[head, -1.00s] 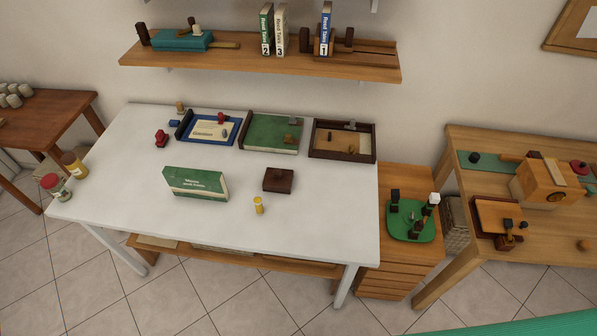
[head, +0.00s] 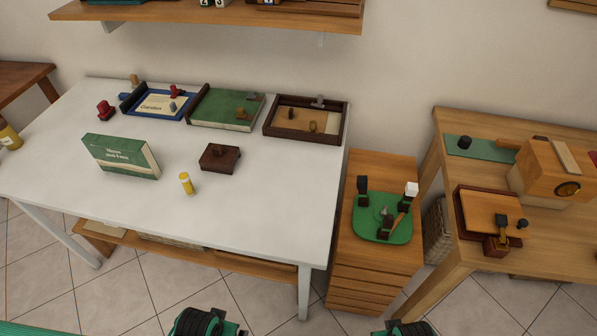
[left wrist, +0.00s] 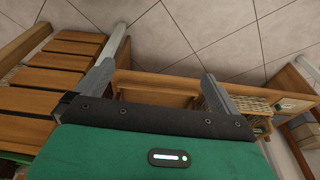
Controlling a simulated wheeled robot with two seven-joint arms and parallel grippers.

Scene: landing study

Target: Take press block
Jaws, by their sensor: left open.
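In the head view, dark and green parts of my arms show at the bottom edge. My right gripper cannot be made out.
A green box (head: 121,157) and a yellow bottle (head: 187,183) stand near the block. Several trays, including a brown tray (head: 305,119), line the table's back. A drawer cabinet (head: 375,255) carries a green tray (head: 381,232). A wooden table (head: 560,250) stands at the right.

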